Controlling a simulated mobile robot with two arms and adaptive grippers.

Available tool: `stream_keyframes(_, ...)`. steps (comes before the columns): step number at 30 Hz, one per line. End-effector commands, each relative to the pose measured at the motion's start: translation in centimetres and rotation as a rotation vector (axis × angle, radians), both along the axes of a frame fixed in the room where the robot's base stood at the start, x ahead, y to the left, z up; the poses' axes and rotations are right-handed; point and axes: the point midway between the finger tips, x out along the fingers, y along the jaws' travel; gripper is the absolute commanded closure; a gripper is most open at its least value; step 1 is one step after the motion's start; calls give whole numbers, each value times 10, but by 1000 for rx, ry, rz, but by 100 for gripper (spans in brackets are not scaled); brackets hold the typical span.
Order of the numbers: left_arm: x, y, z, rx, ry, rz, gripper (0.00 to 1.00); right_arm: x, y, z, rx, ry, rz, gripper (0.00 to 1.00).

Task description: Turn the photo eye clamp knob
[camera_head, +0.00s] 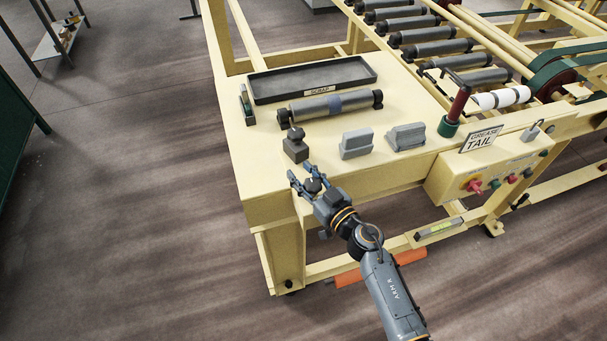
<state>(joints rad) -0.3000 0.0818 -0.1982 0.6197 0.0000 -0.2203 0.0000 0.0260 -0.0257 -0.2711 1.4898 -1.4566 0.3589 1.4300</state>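A small dark block with a black knob on top (295,134) stands near the front edge of the cream table (237,150). It looks like a clamp knob, but I cannot tell for sure that it is the photo eye's. My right gripper (301,173) is just in front of this block, at the table's front edge. Its two fingers are spread apart with nothing visibly held between them. A dark round part (313,186) shows between the finger bases; I cannot tell whether it belongs to the gripper. My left gripper is not in view.
Two grey blocks (356,144) (406,136) stand right of the knob block. Behind lie a loose roller (311,108) and a black scrap tray (265,99). A red-handled tool (459,103) stands upright near a control box (464,180) and the roller conveyor (430,48).

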Motion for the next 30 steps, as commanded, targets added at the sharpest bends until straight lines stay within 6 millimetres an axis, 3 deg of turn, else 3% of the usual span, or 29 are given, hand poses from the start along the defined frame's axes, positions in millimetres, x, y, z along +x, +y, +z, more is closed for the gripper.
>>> stream_keyframes(8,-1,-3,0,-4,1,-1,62,0,0,-1,-1,1,0,100)
stream_keyframes(20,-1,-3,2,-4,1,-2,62,-1,-1,-2,-3,3,16,100)
stream_keyframes(30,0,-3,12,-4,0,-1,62,-4,2,-1,-9,3,193,100)
